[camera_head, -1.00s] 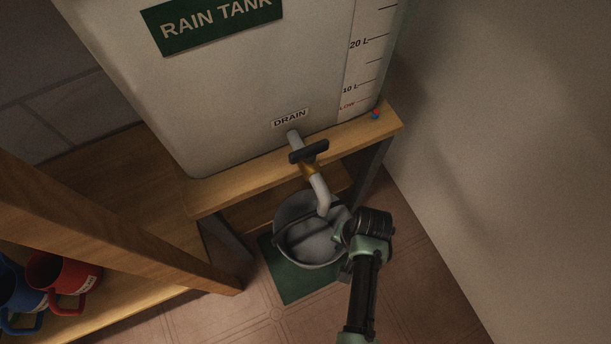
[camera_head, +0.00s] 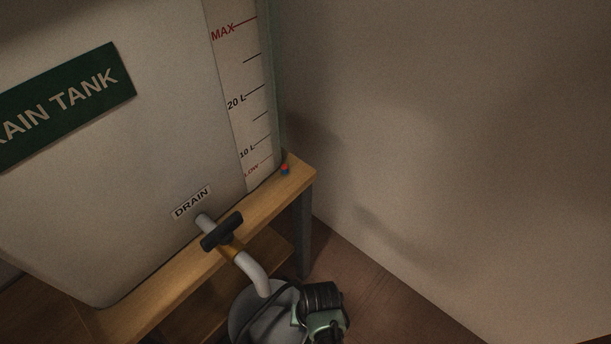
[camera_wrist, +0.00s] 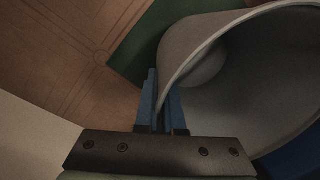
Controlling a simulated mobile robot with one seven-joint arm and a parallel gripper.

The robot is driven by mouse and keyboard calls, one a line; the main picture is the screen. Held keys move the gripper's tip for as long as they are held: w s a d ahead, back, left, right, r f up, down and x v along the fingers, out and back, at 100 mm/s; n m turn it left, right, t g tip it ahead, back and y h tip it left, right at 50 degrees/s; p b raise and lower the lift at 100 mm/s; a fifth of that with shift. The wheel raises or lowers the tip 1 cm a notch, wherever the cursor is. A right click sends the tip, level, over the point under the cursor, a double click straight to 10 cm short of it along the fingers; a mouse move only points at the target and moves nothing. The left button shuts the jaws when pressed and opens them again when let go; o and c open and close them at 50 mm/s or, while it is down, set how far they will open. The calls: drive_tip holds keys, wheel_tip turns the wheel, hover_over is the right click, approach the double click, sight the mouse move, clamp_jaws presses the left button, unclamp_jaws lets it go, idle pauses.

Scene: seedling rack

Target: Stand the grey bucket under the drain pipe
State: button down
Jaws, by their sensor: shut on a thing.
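The grey bucket (camera_head: 240,318) is at the bottom edge of the head view, its lower part cut off. The curved end of the drain pipe (camera_head: 256,278) overlaps the bucket's mouth in that view. My gripper (camera_wrist: 163,105) is shut on the bucket's wall at the rim, with one blue finger on each side. The bucket's open inside (camera_wrist: 245,75) fills the right of the wrist view. A green mat (camera_wrist: 150,42) shows on the floor beside and beyond the bucket. I cannot tell whether the bucket's base touches the mat.
The rain tank (camera_head: 120,210) stands on a wooden bench (camera_head: 190,285) with a dark leg (camera_head: 304,235) right of the pipe. A black valve handle (camera_head: 222,231) sits on the pipe. A small red and blue thing (camera_head: 285,169) lies on the bench corner. A plain wall (camera_head: 450,150) closes the right side.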

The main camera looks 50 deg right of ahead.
drive_tip(key=shift+f+b, duration=0.4)
drive_tip(key=shift+f, duration=0.65)
drive_tip(key=shift+f, duration=0.15)
drive_tip(key=c, duration=1)
unclamp_jaws()
drive_tip(key=shift+c, duration=0.2)
wheel_tip(320, 180, up, 12)
drive_tip(key=s+p, duration=0.1)
drive_tip(key=p, duration=0.7)
drive_tip(key=shift+d, duration=0.4)
